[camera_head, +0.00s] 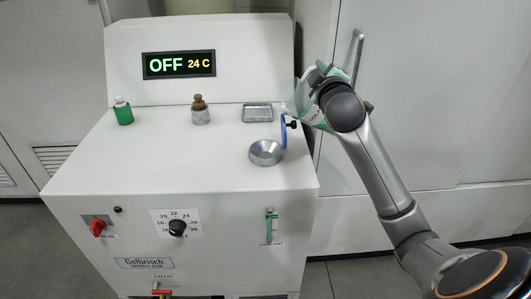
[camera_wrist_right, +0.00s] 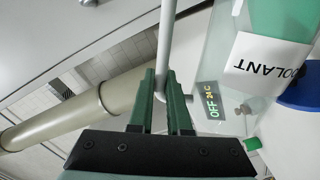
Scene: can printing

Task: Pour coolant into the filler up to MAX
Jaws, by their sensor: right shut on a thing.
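My right gripper (camera_head: 322,75) is shut on the grey handle (camera_wrist_right: 165,45) of a clear coolant jug (camera_head: 303,103), above the machine's right edge. In the wrist view the jug's white "COOLANT" label (camera_wrist_right: 265,62) and green coolant (camera_wrist_right: 283,20) show. The jug looks tilted; my wrist partly hides it, and I see no clear stream. The round metal filler bowl (camera_head: 266,153) is on the machine top, below and left of the jug. A blue disc-shaped cap (camera_head: 284,131) stands upright beside it. The level gauge (camera_head: 270,226) on the front shows green; its MAX mark is too small to read.
The white machine (camera_head: 75,165) shows "OFF 24 C" on its display (camera_head: 179,65). A green bottle (camera_head: 124,112), a brown-topped metal pot (camera_head: 200,112) and a small metal tray (camera_head: 257,112) stand on its top. A tall door handle (camera_head: 357,50) is behind my right wrist.

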